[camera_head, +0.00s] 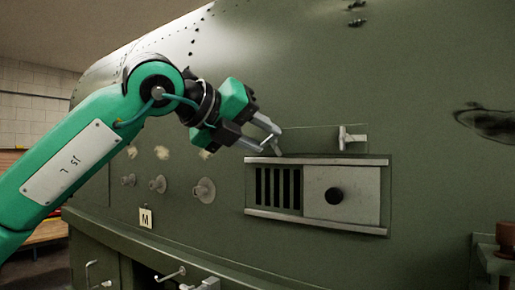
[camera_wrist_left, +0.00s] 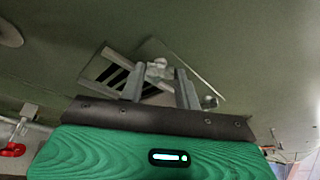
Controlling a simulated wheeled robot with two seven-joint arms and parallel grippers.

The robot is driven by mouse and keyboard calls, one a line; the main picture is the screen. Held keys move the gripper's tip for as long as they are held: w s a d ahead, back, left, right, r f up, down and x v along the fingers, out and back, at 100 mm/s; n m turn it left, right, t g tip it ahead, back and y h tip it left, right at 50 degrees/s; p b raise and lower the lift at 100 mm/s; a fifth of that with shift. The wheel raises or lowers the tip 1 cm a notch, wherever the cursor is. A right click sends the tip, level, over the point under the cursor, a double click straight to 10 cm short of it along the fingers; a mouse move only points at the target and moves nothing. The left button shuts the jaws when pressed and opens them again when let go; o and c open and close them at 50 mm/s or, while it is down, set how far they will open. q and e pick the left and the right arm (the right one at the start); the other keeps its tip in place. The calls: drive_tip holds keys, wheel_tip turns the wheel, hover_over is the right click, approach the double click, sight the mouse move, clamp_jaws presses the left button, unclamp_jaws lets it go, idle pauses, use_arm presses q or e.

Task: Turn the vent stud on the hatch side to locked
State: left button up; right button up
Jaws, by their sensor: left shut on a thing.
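The vent (camera_head: 317,196) is a framed grey unit on the green fuselage skin, with dark slots at left and a sliding plate (camera_head: 357,190) with a black knob (camera_head: 334,195) at right. My left gripper (camera_head: 272,138) is at the vent's upper left corner, shut on a small pale metal stud, which shows between the fingers in the left wrist view (camera_wrist_left: 157,68). The fingers hide part of it. A second, T-shaped stud (camera_head: 351,138) stands free above the vent's right part, its crossbar upright. I cannot read a locked mark. My right gripper is not in view.
Several round knobs (camera_head: 204,190) stick out of the skin left of the vent, above an "M" tag (camera_head: 146,218). A dark damaged patch (camera_head: 490,121) is at far right, above a brown object (camera_head: 507,238).

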use_arm(q)
drive_tip(key=m+y+b, duration=0.1)
drive_tip(key=m+b, duration=0.1)
drive_tip(key=shift+s+d+f+m+t+y, duration=0.1)
drive_tip(key=shift+s+d+m+t+y, duration=0.05)
drive_tip(key=shift+m+t+y, duration=0.2)
drive_tip(key=shift+d+m+t+y+b, duration=0.15)
drive_tip(key=shift+m+t+y+b, duration=0.3)
drive_tip(key=shift+m+y+b, duration=0.55)
drive_tip(key=o, duration=1)
